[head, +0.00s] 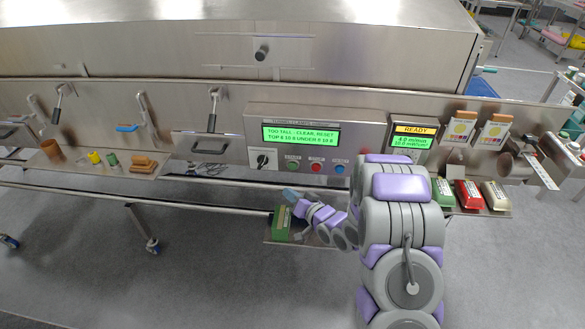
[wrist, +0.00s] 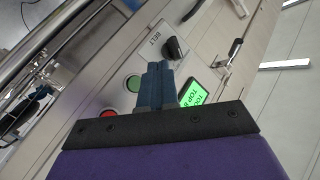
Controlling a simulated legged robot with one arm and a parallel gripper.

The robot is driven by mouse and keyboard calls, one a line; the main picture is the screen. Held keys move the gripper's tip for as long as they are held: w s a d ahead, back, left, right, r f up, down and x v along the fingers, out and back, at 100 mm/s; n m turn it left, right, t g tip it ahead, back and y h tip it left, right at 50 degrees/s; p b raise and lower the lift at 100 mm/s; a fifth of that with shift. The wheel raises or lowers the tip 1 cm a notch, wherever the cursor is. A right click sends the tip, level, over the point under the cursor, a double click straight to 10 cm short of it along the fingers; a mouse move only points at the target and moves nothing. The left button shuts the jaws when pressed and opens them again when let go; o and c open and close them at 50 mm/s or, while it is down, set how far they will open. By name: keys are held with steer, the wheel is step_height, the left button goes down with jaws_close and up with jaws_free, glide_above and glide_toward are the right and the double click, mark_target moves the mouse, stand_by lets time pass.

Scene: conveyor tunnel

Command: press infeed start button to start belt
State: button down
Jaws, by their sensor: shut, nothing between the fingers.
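The control panel (head: 255,122) has a lit green display (head: 301,135) reading "TOO TALL. CLEAR, RESET". Below it sit a black selector knob (head: 263,159), a green button (head: 293,165), a red button (head: 316,167) and a blue button (head: 339,169). The button labels are too small to read. My gripper (head: 289,193) is shut and empty, below the green button in the head view. In the wrist view its closed fingertips (wrist: 158,66) show between the green button (wrist: 133,84) and the display (wrist: 195,92), close to the knob (wrist: 175,48). I cannot tell whether they touch the panel.
A green box (head: 281,224) stands on a low shelf just under my gripper. A second "READY" screen (head: 413,137) is right of the panel. Green, red and beige packs (head: 468,195) lie farther right. A tray (head: 100,166) with small items is at left. The floor in front is clear.

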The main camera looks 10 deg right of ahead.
steer(key=w+d+p, duration=0.2)
steer(key=w, duration=0.6)
steer(key=shift+d, duration=0.35)
steer(key=shift+w+d+r+p, duration=0.15)
steer(key=shift+w+p, duration=0.2)
steer(key=shift+p, duration=0.35)
stand_by(1.3)
steer(key=shift+w+d+p, duration=0.15)
steer(key=shift+w+p, duration=0.25)
steer(key=shift+w, duration=0.15)
stand_by(1.1)
steer(key=shift+s, duration=0.1)
steer(key=shift+s+a, duration=0.3)
steer(key=shift+s, duration=0.55)
steer(key=shift+s, duration=0.1)
steer(key=shift+s+a, duration=0.25)
steer(key=shift+s, duration=0.5)
steer(key=shift+s+a, duration=0.3)
steer(key=shift+s, duration=0.45)
steer(key=shift+s+a, duration=0.25)
steer(key=shift+s, duration=0.5)
